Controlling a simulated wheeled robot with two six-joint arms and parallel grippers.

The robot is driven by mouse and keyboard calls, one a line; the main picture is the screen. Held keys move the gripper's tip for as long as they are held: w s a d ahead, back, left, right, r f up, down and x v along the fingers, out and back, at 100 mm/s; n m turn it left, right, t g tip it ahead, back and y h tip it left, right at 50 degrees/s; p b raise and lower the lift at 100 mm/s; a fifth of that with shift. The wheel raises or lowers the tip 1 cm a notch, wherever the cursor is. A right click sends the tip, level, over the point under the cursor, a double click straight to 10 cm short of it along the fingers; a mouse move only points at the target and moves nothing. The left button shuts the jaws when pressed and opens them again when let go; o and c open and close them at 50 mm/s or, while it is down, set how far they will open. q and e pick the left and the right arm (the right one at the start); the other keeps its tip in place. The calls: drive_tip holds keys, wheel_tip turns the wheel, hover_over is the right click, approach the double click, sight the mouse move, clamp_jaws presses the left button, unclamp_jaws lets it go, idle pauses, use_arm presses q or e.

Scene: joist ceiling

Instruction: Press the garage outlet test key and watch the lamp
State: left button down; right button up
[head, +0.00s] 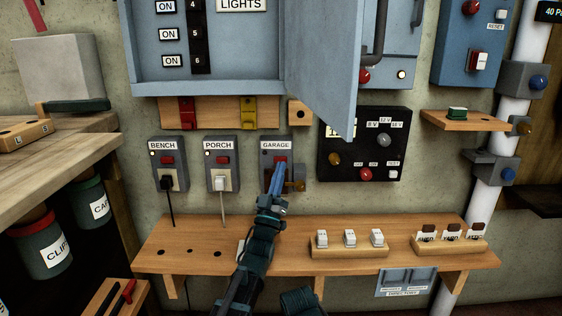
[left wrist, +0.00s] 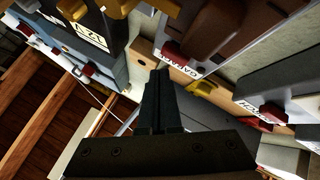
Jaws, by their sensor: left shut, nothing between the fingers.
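The garage outlet (head: 276,146) is a grey box on the wall with a white GARAGE label and a small red key (head: 280,159) under it. My left gripper (head: 280,167) is shut and empty, its tips at the outlet's front just below the red key. I cannot tell whether they touch it. The fingers hide much of the outlet's lower face. In the left wrist view, the shut fingertips (left wrist: 160,73) are close to the GARAGE label (left wrist: 181,65). I cannot make out whether the outlet's lamp is lit. My right gripper is not in view.
The bench outlet (head: 167,159) and porch outlet (head: 221,159) stand to the left with plugs and cords. A black panel (head: 352,170) is on the right. An open blue cabinet door (head: 320,75) juts out above. A wooden shelf (head: 200,235) with white switches runs below.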

use_arm(q)
drive_tip(key=shift+s, duration=0.1)
drive_tip(key=s, duration=0.5)
drive_tip(key=shift+s, duration=0.4)
idle(0.4)
